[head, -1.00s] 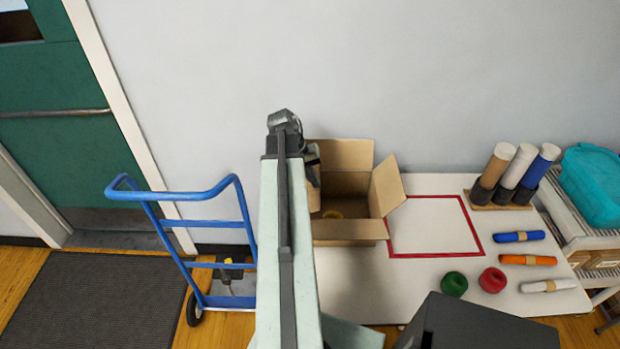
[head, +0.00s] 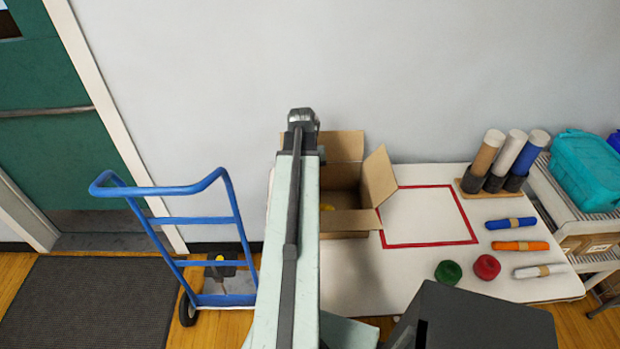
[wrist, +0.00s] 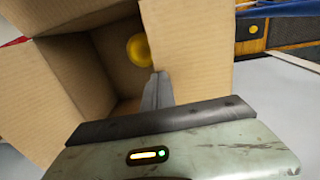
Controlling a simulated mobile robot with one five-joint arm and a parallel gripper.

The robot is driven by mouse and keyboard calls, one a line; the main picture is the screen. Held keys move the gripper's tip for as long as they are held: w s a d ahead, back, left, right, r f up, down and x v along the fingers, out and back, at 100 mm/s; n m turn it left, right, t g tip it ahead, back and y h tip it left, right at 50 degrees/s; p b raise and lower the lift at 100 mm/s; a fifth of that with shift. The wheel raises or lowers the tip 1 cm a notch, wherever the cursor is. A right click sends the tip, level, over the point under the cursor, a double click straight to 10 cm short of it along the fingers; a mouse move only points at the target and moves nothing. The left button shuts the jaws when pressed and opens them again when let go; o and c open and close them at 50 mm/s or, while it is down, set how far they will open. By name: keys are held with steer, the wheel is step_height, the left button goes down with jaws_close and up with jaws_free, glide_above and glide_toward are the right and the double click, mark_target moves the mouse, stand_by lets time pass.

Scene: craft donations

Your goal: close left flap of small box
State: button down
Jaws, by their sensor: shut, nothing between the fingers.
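The small box (head: 346,222) is an open cardboard box at the table's left end. Its right flap (head: 378,178) leans outward and its back flap (head: 340,146) stands up. In the head view my arm covers the box's left side and my gripper. In the wrist view my gripper (wrist: 159,84) is shut and empty, its dark fingers over the box opening. A cardboard flap (wrist: 188,48), apparently the left one, stands just right of the fingertips; I cannot tell whether they touch. A yellow round item (wrist: 139,50) lies inside the box.
A red taped square (head: 430,243) lies empty to the right of the box. Green (head: 448,272) and red (head: 487,266) rolls and several wrapped bundles are farther right. A blue hand truck (head: 165,190) stands left of the table. A wall is close behind.

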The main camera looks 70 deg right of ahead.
steer(key=shift+r+p, duration=0.75)
steer(key=shift+p, duration=0.05)
steer(key=shift+r, duration=0.1)
step_height(320, 180, up, 14)
steer(key=p, duration=1.4)
steer(key=shift+w, duration=0.15)
